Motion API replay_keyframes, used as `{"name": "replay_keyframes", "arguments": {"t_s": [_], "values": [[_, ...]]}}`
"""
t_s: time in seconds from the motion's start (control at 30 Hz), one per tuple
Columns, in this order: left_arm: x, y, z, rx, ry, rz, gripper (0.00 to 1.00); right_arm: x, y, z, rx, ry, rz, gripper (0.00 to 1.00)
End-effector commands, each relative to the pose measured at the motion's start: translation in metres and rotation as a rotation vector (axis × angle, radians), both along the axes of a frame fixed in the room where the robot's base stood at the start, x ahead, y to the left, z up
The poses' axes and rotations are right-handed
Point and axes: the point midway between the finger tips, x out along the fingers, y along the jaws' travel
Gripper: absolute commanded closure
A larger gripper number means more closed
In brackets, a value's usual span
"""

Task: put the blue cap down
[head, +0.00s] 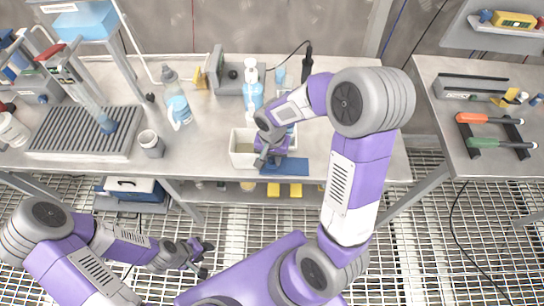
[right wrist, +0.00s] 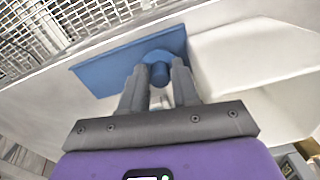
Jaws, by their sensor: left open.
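The blue cap (right wrist: 160,72) shows in the right wrist view between the fingertips of my right gripper (right wrist: 159,72), with a wider round part and a narrower stub. The gripper appears shut on it. In the head view my right gripper (head: 266,158) is at the bench's front, between the white bin and the blue mat (head: 288,167); the cap is hidden there. My left gripper (head: 205,259) is open and empty, low in front of the bench.
The open white bin (head: 241,157) stands directly left of the mat. A grey cup (head: 151,145) and a ribbed platform (head: 75,145) are left. The bench top (head: 360,158) right of the mat is clear.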

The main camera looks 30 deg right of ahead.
Motion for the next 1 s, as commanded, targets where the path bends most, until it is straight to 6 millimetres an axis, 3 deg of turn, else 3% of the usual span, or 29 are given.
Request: {"name": "replay_keyframes", "arguments": {"t_s": [0.17, 0.4, 0.6, 0.77, 1.0], "values": [[0.0, 0.0, 0.01, 0.0, 0.0, 0.0, 0.57, 0.001, 0.0, 0.024, 0.0, -0.005, -0.001, 0.7], [0.0, 0.0, 0.026, 0.0, 0.0, 0.0, 0.57, 0.001, 0.0, 0.078, 0.0, -0.006, -0.001, 0.7], [0.0, 0.0, 0.034, 0.0, 0.0, 0.0, 0.57, 0.001, 0.0, 0.111, 0.001, -0.003, 0.001, 0.7], [0.0, 0.0, 0.036, 0.0, 0.0, 0.0, 0.57, 0.0, 0.0, 0.122, 0.001, -0.002, 0.0, 0.7], [0.0, 0.0, 0.036, 0.0, 0.0, 0.0, 0.57, 0.0, 0.0, 0.123, 0.0, 0.0, 0.0, 0.7]]}}
